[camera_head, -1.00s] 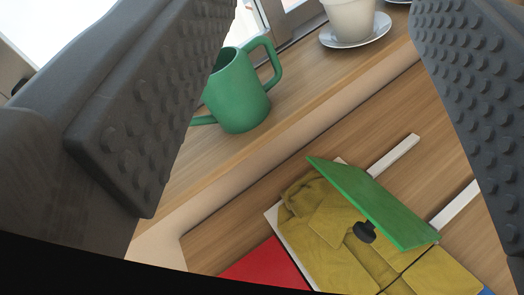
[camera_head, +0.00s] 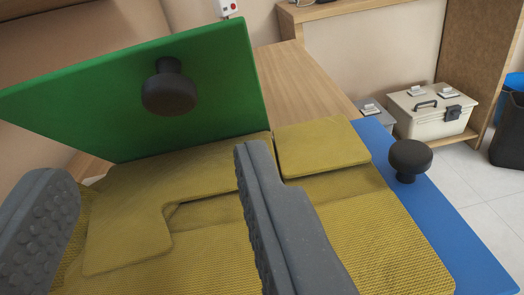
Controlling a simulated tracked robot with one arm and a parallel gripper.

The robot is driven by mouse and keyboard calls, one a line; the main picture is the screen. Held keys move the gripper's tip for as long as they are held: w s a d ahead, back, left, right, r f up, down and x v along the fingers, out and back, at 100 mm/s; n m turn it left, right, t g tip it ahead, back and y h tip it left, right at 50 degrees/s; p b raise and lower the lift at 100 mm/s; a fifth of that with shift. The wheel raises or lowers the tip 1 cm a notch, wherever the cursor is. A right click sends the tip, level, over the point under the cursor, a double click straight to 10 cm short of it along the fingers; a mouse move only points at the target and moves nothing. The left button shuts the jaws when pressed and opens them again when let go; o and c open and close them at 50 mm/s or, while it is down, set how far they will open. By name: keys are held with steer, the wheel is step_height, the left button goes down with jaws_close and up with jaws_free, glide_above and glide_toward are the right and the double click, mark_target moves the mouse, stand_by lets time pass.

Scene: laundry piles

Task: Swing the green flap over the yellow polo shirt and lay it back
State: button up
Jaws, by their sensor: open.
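The green flap (camera_head: 215,85) stands tilted up at the far side of the yellow polo shirt (camera_head: 350,235). A black knob (camera_head: 169,88) is on the face of the flap turned toward me. The shirt lies partly folded on the board, with a folded piece at its upper right and another at left. My gripper (camera_head: 150,235) is open and empty, its two grey studded fingers above the shirt, with the flap and its knob beyond them. The fingers hide parts of the shirt.
A blue flap (camera_head: 455,235) with its own black knob (camera_head: 410,157) lies to the right of the shirt. Bare wooden table (camera_head: 300,85) shows behind. Toolboxes (camera_head: 430,110) and a dark bin (camera_head: 508,130) stand beyond at the right, by a pale tiled floor.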

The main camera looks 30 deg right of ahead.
mark_target(170, 99)
steer(key=shift+b+x, duration=0.95)
steer(key=shift+x, duration=2.7)
steer(key=shift+f, duration=0.1)
jaws_close()
steer(key=shift+d, duration=0.1)
